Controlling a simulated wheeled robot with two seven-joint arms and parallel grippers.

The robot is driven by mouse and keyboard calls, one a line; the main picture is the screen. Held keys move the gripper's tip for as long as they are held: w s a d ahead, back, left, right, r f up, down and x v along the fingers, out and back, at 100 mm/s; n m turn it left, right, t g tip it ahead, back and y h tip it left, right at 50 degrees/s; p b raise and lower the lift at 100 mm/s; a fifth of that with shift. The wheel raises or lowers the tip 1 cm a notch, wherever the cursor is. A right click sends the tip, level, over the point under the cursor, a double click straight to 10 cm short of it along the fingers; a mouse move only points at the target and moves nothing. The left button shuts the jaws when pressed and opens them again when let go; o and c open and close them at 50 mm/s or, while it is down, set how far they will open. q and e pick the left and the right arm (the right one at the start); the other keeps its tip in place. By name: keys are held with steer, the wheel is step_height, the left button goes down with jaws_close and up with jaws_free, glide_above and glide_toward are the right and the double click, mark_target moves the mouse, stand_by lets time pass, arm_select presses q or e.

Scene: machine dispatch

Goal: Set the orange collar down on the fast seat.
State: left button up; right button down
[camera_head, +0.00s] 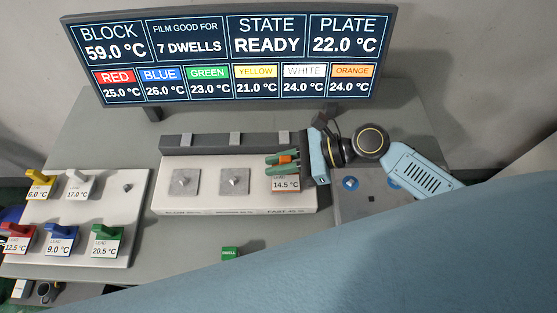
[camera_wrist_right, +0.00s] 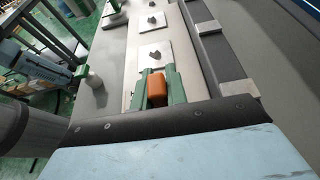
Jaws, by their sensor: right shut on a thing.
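The orange collar (camera_head: 286,160) is between the green fingers of my right gripper (camera_head: 283,160), which is shut on it. In the wrist view the orange collar (camera_wrist_right: 156,89) shows between the two fingers (camera_wrist_right: 156,87). The collar is over the right end of the long white block (camera_head: 208,202), where the front edge is marked fast. A tag reading 14.5 °C (camera_head: 286,184) hangs below the collar. The fast seat is hidden by the collar and tag, so I cannot tell whether the collar touches it.
Two bare seats with small pegs, the left one (camera_head: 185,182) and the middle one (camera_head: 235,181), are on the block. A dark rail (camera_head: 215,150) runs behind. A white rack (camera_head: 135,205) at left holds several coloured collars. The display reads READY.

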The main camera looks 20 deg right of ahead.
steer(key=shift+f, duration=0.25)
steer(key=c, duration=1.3)
jaws_free()
steer(key=v, duration=1.3)
steer(key=shift+s+d+b, duration=0.1)
steer(key=shift+d+b, duration=0.05)
steer(key=shift+b, duration=0.25)
